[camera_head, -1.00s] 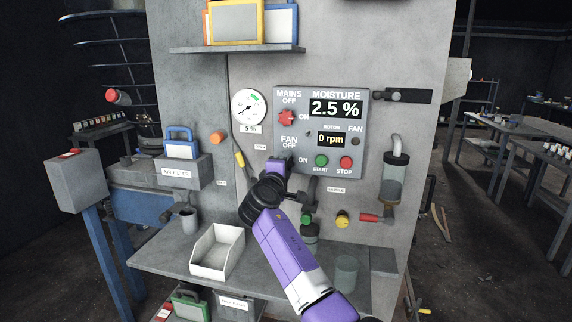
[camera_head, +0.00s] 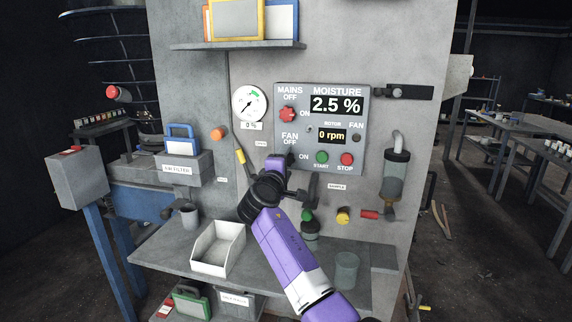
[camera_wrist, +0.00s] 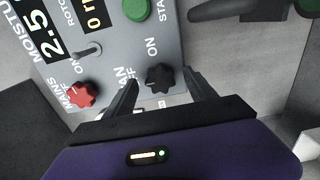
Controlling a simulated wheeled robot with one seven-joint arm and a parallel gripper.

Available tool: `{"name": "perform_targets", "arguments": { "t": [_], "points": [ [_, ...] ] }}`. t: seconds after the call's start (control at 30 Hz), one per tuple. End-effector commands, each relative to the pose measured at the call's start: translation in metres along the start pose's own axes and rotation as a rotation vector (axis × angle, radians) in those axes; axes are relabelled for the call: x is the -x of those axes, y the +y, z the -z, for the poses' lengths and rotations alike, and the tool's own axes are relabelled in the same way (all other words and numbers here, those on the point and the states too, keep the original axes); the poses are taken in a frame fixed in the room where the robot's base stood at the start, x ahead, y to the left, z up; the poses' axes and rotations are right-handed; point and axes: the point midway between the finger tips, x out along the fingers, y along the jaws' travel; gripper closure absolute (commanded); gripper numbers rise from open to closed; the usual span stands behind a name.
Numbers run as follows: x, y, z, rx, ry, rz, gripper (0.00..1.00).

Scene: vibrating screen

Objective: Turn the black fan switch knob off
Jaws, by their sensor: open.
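The black fan switch knob (camera_wrist: 160,78) sits on the grey control panel (camera_wrist: 120,45) between its OFF and ON labels in the wrist view. Which label it points to, I cannot tell. My gripper (camera_wrist: 162,84) is open, with one finger on each side of the knob. A gap shows between each fingertip and the knob. In the head view my gripper (camera_head: 277,163) is at the lower left of the panel (camera_head: 335,92) and partly hides the knob (camera_head: 290,158).
The red mains knob (camera_wrist: 82,95) is close to one finger; it also shows in the head view (camera_head: 288,114). A toggle switch (camera_wrist: 88,50), green start button (camera_head: 321,157) and red stop button (camera_head: 347,159) are nearby.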

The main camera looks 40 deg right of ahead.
Motion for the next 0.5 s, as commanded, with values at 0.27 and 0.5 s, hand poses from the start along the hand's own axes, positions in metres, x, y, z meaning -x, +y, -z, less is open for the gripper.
{"name": "perform_targets", "arguments": {
  "t": [0.27, 0.5],
  "points": [
    [0.041, -0.004, 0.001, -0.001, 0.003, 0.001, 0.35],
    [0.068, -0.002, 0.002, 0.0, 0.003, 0.001, 0.35]
  ]
}}
